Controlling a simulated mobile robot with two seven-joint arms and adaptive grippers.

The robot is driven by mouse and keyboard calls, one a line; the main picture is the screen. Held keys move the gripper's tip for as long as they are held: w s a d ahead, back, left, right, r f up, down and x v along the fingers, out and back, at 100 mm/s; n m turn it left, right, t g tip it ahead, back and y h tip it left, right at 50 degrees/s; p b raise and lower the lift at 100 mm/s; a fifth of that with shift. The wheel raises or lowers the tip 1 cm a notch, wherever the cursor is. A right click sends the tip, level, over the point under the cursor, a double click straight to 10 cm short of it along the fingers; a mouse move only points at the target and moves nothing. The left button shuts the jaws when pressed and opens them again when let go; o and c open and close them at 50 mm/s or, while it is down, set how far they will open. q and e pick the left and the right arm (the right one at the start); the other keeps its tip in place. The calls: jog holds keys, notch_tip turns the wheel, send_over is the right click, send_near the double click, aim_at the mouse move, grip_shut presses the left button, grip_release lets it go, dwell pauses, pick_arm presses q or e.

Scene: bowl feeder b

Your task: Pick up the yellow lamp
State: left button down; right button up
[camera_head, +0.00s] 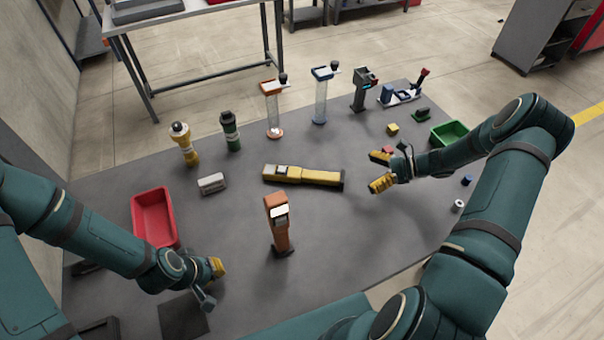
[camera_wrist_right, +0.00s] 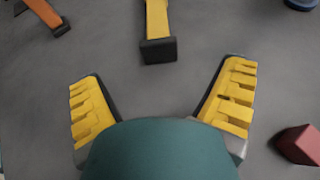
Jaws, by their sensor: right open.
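The yellow lamp (camera_head: 318,177) lies on its side across the middle of the grey table, a long bar with a black end at its right. In the right wrist view its black end (camera_wrist_right: 158,50) is ahead of the fingers, centred between them. My right gripper (camera_head: 378,170) is open and empty, just right of the lamp's black end and apart from it; its two yellow-padded fingers (camera_wrist_right: 163,95) are spread wide. My left gripper (camera_head: 212,283) is at the front left of the table, away from the lamp; its finger gap is unclear.
An orange lamp (camera_head: 277,215) stands in front of the yellow one. A white box (camera_head: 211,183), yellow flashlight-like item (camera_head: 185,146) and red bin (camera_head: 153,218) are left. A red block (camera_wrist_right: 300,144) lies beside my right gripper. Tall clear cylinders (camera_head: 272,108) stand behind.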

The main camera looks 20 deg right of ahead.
aim_at(342, 176)
jog(key=x, duration=0.3)
jog(key=shift+w+a+f, duration=0.15)
jog(key=shift+w+a, duration=0.05)
jog(key=shift+a, duration=0.15)
jog(key=shift+s+f+x, duration=0.1)
jog(key=shift+x, duration=1.2)
jog(key=shift+s+f+x, duration=0.1)
jog(key=shift+x, duration=1.25)
jog(key=c, duration=1.4)
